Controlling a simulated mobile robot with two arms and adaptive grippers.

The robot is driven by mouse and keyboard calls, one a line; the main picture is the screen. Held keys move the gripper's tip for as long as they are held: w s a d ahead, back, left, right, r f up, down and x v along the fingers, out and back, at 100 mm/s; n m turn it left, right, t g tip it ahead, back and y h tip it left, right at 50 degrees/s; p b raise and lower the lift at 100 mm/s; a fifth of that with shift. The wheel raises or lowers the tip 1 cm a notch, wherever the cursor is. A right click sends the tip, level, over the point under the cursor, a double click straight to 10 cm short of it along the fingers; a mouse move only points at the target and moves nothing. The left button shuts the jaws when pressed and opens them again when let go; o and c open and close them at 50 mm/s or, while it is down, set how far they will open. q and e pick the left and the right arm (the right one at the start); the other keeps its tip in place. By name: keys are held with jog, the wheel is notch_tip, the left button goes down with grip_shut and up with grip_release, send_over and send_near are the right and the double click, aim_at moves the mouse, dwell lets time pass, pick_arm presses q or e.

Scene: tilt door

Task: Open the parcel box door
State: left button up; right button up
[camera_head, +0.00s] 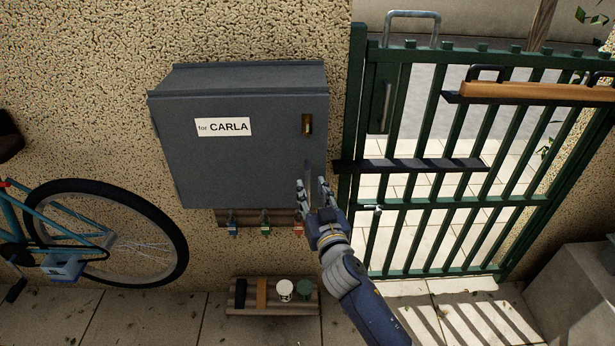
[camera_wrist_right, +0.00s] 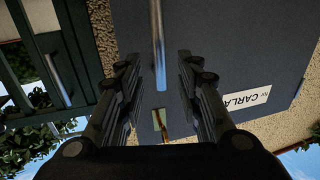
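The grey parcel box (camera_head: 240,165) is on the speckled wall, with a white "for CARLA" label (camera_head: 222,127) on its front door, which looks shut. A brass-coloured latch plate (camera_head: 307,124) is near the door's right edge. My right gripper (camera_head: 313,184) is open and empty at the door's lower right. In the right wrist view the same gripper (camera_wrist_right: 155,65) has its fingers spread, with a slim metal bar handle (camera_wrist_right: 158,45) lined up between them. I cannot tell whether they touch it. My left gripper is out of view.
A green metal gate (camera_head: 430,205) stands close on the right, with a dark ledge (camera_head: 415,165) near my arm. Several small items hang on a rack (camera_head: 250,217) under the box. A low wooden shelf (camera_head: 270,308) and a bicycle (camera_head: 100,235) are below and left.

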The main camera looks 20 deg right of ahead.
aim_at(308, 181)
jog(key=shift+w+d, duration=0.15)
jog(key=shift+w, duration=2.45)
grip_shut()
